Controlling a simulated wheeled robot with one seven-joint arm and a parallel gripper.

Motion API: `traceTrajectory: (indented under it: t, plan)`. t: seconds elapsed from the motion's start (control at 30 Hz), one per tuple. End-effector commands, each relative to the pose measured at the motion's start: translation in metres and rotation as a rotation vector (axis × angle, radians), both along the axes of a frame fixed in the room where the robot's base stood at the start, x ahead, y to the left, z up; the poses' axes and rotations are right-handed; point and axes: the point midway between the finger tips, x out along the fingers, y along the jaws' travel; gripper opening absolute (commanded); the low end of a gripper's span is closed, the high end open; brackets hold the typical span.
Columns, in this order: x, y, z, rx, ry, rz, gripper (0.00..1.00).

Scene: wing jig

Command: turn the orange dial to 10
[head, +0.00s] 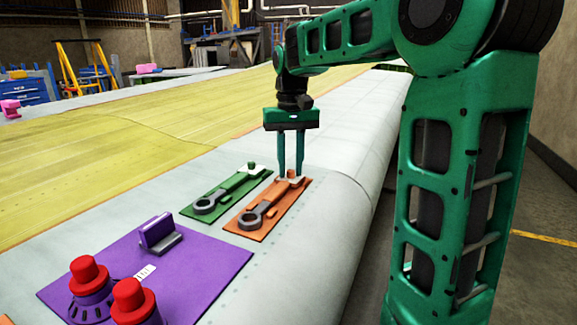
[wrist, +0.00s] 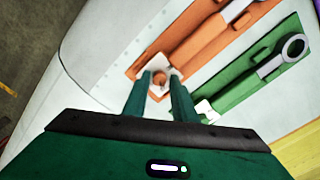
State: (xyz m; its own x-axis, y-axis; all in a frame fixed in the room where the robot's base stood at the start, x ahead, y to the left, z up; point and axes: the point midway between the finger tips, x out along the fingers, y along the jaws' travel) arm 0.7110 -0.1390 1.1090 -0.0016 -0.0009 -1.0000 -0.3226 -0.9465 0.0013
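The orange panel (head: 259,222) lies on the grey wing surface and carries a grey wrench-shaped lever (head: 251,219). A small orange knob with a white part beside it sits at the panel's far end; the knob (wrist: 160,82) shows best in the wrist view. My gripper (head: 290,174) points down at that end. Its two fingertips (wrist: 161,78) are apart, with the knob showing between or just beyond them. I cannot tell whether they touch it. No number or dial marking is readable.
A green panel (head: 203,212) with a similar grey lever lies close beside the orange one. A purple panel (head: 203,270) with red knobs (head: 89,272) is nearer the camera. Yellow wing skin (head: 130,150) stretches to the left. The wing's rounded edge (head: 345,190) drops off at right.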

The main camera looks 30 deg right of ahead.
Motion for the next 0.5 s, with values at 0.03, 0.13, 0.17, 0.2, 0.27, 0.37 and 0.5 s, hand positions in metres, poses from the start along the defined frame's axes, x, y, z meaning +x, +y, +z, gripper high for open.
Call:
traceTrajectory:
  t: [0.03, 0.13, 0.17, 0.2, 0.27, 0.37, 0.5]
  plan:
    - [0.0000, -0.0001, 0.0001, 0.000, 0.000, 0.000, 0.18]
    - [-0.0001, -0.0002, 0.0002, 0.000, 0.000, 0.000, 0.00]
    - [-0.0001, -0.0002, 0.0002, 0.000, 0.000, 0.000, 0.00]
    - [0.0000, -0.0002, 0.0002, 0.000, 0.000, 0.000, 0.00]
    - [0.0000, -0.0003, 0.0002, 0.000, 0.000, -0.001, 0.00]
    - [0.0000, -0.0004, 0.0003, 0.000, 0.000, -0.009, 0.00]
    - [-0.0001, -0.0007, 0.0003, 0.000, 0.000, -0.043, 0.00]
